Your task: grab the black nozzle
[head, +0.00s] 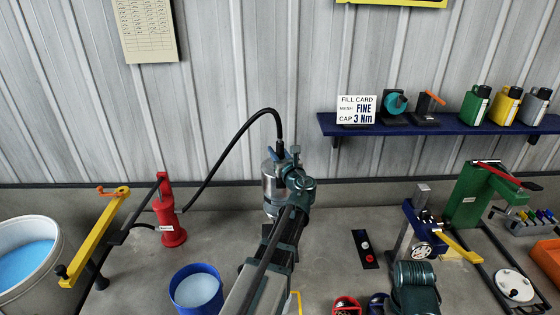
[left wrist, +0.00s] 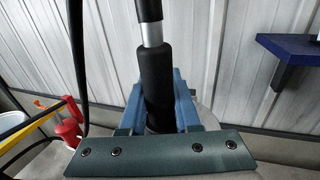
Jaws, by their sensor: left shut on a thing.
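The black nozzle (left wrist: 157,78) stands upright in the middle of the left wrist view, below a silver collar and a black hose. My left gripper (left wrist: 160,108) is shut on it, with a blue finger on each side. In the head view, my left gripper (head: 286,158) is at the hose's lower end, in front of a silver cylinder (head: 268,183). The nozzle's lower part is hidden by the gripper. My right gripper is not in view.
A blue bucket (head: 178,292) stands left of my arm. A blue shelf (head: 430,127) with a fill card (head: 356,109) is at right. Several tools crowd the bench's right side.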

